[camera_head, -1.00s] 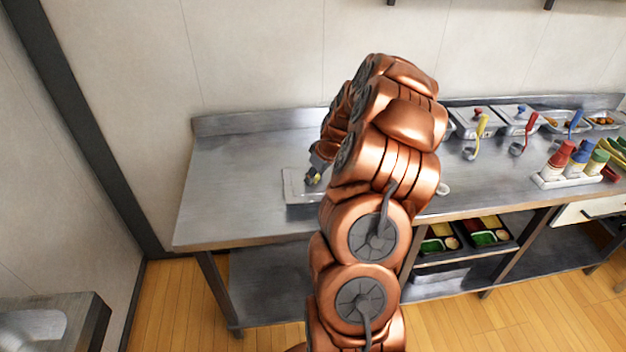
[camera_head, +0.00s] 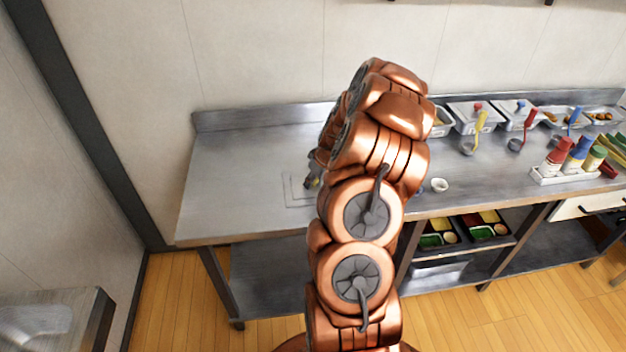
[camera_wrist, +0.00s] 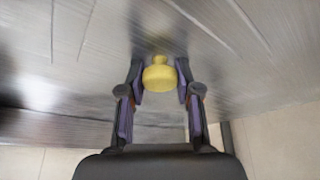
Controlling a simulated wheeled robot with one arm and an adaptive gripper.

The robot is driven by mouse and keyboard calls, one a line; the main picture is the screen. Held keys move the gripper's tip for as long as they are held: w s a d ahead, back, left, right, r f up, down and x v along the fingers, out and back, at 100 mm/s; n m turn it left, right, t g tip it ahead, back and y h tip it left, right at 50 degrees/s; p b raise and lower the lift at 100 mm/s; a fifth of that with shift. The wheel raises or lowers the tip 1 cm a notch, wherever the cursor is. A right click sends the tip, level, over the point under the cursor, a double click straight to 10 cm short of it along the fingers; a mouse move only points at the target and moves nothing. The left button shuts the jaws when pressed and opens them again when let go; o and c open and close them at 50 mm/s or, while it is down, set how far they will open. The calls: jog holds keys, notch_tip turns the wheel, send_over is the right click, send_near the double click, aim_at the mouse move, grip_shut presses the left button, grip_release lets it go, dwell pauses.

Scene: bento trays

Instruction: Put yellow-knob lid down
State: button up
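The yellow-knob lid is a flat, grey metal rectangle (camera_head: 296,190) lying level at the counter surface, left of my arm in the head view. My arm hides its right part. In the wrist view its yellow knob (camera_wrist: 160,76) sits between the two finger pads of my gripper (camera_wrist: 161,82) and fills the space between them. The gripper looks shut on the knob, with the fingers close on both sides. In the head view the gripper (camera_head: 314,178) is small and partly hidden behind my arm.
The steel counter (camera_head: 235,170) is clear to the left of the lid. To the right of my arm are a small white bowl (camera_head: 439,185), several metal trays with ladles, and a white caddy (camera_head: 565,177) of sauce bottles. A wall stands behind.

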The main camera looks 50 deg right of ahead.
jog(key=o, duration=0.4)
jog(key=shift+o, duration=0.2)
jog(key=shift+r, duration=0.1)
jog(key=shift+r+p, duration=0.15)
jog(key=shift+p, duration=0.2)
jog(key=shift+s+r+b, duration=0.15)
jog(key=shift+b, duration=0.2)
jog(key=b+v, duration=0.4)
jog(key=v, duration=0.7)
jog(key=shift+r, duration=0.25)
jog(key=s+a+r+n+g+y, duration=0.1)
jog(key=s+a+r, duration=0.15)
jog(key=a, duration=1.05)
jog(key=s+a+r+g+y, duration=0.1)
jog(key=s+a+r+g, duration=0.15)
jog(key=a, duration=0.95)
jog(key=s+a+g+h, duration=0.1)
jog(key=s+a, duration=0.5)
jog(key=s, duration=0.4)
jog(key=s+a+m+g+h, duration=0.1)
jog(key=s+a+g, duration=0.1)
jog(key=s+a, duration=0.4)
jog(key=s, duration=0.5)
jog(key=shift+a, duration=0.3)
